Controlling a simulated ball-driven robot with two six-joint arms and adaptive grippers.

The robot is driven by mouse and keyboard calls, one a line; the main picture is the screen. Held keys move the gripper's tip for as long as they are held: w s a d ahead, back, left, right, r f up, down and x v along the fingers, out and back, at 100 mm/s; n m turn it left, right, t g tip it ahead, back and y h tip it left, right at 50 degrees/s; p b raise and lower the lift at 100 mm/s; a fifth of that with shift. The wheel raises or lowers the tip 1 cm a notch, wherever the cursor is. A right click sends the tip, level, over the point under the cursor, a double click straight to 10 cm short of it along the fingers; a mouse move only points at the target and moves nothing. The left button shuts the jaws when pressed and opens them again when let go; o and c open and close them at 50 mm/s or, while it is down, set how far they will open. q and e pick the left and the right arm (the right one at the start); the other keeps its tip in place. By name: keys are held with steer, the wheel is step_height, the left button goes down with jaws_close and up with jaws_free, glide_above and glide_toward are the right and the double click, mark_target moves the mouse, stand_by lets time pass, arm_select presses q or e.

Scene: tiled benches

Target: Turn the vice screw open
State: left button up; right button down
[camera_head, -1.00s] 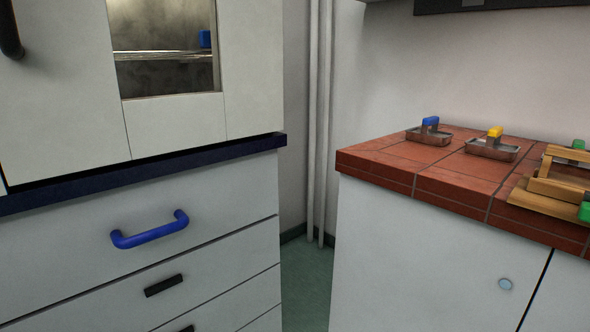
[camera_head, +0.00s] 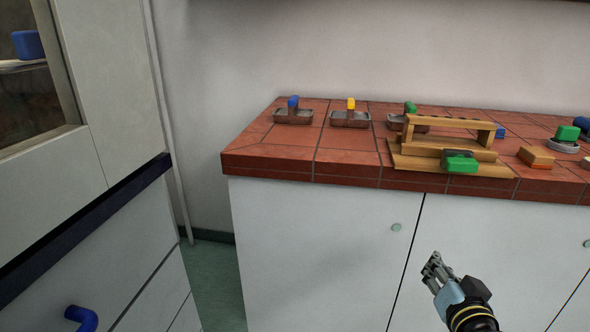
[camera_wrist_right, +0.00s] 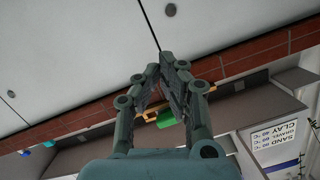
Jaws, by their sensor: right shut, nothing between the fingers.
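I cannot make out a vice or its screw for certain. A wooden frame (camera_head: 455,125) stands on a wooden board on the tiled bench, with a green block (camera_head: 460,161) at its front edge. The green block (camera_wrist_right: 166,119) also shows between the fingers in the right wrist view, with wood beside it. My right gripper (camera_head: 434,264) is low at the right in the head view, in front of the cabinet and below the bench edge, apart from the wooden frame. Its fingers (camera_wrist_right: 165,63) meet with nothing held. My left gripper is not in view.
The red tiled bench (camera_head: 270,160) has trays with blue (camera_head: 293,103), yellow (camera_head: 351,104) and green handles, plus an orange-topped block (camera_head: 536,157). White cabinet doors (camera_head: 310,250) stand below. A drawer unit with a blue handle (camera_head: 82,318) is at left. Green floor shows between the units.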

mark_target(461, 165)
steer(key=w+d+r+m+t+h+p, duration=0.1)
steer(key=w+r+m+t+h, duration=0.2)
steer(key=r, duration=1)
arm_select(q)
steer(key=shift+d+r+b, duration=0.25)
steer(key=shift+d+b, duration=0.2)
arm_select(e)
steer(key=shift+g+y, duration=0.5)
steer(key=shift+y, duration=0.2)
steer(key=shift+x, duration=3.75)
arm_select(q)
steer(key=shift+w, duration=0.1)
arm_select(e)
steer(key=shift+d, duration=0.2)
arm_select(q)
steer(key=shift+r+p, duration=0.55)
arm_select(e)
steer(key=shift+s+d+r, duration=0.1)
steer(key=shift+d+r, duration=0.3)
steer(key=shift+d, duration=0.05)
steer(key=shift+d+f, duration=0.2)
steer(key=shift+s+d+f, duration=0.15)
steer(key=shift+d+f, duration=0.2)
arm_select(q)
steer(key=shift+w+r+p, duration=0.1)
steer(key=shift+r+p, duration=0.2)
arm_select(e)
steer(key=shift+s+d+f, duration=0.15)
steer(key=shift+d+f, duration=0.05)
steer(key=shift+d, duration=0.35)
